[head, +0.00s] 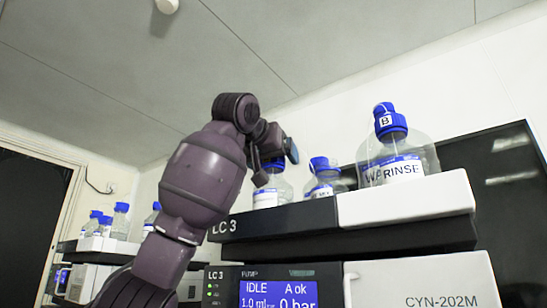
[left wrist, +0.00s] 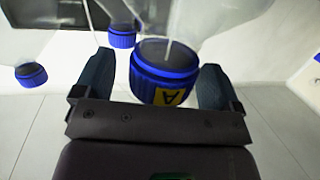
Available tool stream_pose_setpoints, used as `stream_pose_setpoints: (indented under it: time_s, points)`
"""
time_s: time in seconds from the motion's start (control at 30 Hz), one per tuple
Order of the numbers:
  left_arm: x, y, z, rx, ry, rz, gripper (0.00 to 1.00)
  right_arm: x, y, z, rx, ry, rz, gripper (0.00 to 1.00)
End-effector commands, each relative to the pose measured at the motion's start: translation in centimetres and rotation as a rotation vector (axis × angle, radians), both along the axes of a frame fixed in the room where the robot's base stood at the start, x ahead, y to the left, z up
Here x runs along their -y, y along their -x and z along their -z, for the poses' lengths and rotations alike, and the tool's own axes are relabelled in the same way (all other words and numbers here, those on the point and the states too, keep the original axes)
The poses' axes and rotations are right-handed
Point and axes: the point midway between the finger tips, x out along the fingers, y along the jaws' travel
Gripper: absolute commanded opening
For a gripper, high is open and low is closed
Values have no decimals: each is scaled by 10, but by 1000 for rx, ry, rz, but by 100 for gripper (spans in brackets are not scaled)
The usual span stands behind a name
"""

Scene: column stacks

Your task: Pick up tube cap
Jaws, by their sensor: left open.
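A blue cap with a yellow label marked A (left wrist: 165,75) sits on a clear bottle, seen upside down in the left wrist view. My left gripper (left wrist: 157,62) is open, with one dark finger on each side of this cap. Small gaps show between the cap and the fingers, so I see no grip on it. In the head view my left gripper (head: 277,145) is over a clear bottle (head: 272,190) at the left end of the top tray, and it partly hides the blue cap. My right gripper is not in view.
A bottle with a blue cap marked B (head: 388,122) and a smaller blue-capped bottle (head: 322,175) stand to the right on the LC 3 instrument's tray (head: 405,202). More blue-capped bottles (head: 120,220) stand at the far left. Open room lies above the bottles.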

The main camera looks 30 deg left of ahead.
Motion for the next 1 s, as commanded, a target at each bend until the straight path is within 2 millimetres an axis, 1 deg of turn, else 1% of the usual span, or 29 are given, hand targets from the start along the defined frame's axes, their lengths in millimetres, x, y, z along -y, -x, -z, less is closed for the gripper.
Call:
stream_pose_setpoints:
  time_s: [0.17,0.27,0.5,0.53,0.83,1.0]
  points:
    - [0,0,0,0,0,0,90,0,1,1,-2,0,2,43]
    - [0,0,0,0,0,0,76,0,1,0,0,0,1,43]
    - [0,0,0,0,0,0,39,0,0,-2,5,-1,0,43]
    - [0,0,0,0,0,0,36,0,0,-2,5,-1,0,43]
    - [0,0,-1,0,0,0,36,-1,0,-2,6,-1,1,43]
    - [0,0,-9,1,0,1,36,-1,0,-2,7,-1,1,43]
